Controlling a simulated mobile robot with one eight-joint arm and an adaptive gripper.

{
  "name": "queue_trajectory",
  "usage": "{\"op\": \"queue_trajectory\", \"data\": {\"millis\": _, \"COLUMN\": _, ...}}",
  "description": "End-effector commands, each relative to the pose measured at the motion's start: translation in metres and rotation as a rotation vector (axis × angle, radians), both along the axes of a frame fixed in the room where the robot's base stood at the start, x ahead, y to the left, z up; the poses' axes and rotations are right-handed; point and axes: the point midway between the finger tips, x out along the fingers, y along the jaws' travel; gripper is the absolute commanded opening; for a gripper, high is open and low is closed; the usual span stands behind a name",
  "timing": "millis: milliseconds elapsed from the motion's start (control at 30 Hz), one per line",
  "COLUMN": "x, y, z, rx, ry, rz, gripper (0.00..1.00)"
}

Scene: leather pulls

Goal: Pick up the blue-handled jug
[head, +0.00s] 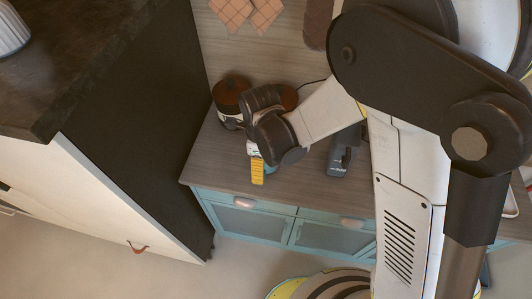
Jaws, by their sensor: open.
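My gripper (258,166) is at the end of my arm, low over the front part of the wooden counter. Its black wrist covers much of what lies beneath. A yellow ribbed piece, apparently a finger, points toward the counter's front edge. A small light-blue and white patch (270,169) shows just beside it; it may be part of the blue-handled jug, but I cannot tell. No full jug shape shows. I see nothing held, and the gripper is open.
A brown-topped, white-banded jar (230,104) stands behind my wrist. A dark grey object (340,154) stands to the right. Teal drawers (246,219) lie below the counter (205,157). A tall dark-sided cabinet (135,120) closes off the left. My arm hides the right side.

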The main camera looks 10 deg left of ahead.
Motion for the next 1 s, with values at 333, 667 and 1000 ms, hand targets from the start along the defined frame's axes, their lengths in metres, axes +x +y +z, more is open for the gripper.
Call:
{"op": "queue_trajectory", "data": {"millis": 333, "x": 0.0000, "y": -0.0001, "z": -0.0032, "rx": 0.000, "ry": 0.000, "rz": 0.000, "gripper": 0.47}}
{"op": "queue_trajectory", "data": {"millis": 667, "x": -0.0003, "y": -0.0002, "z": -0.0030, "rx": 0.000, "ry": 0.000, "rz": 0.000, "gripper": 0.08}}
{"op": "queue_trajectory", "data": {"millis": 1000, "x": -0.0004, "y": -0.0002, "z": 0.0027, "rx": 0.000, "ry": 0.001, "rz": 0.000, "gripper": 0.08}}
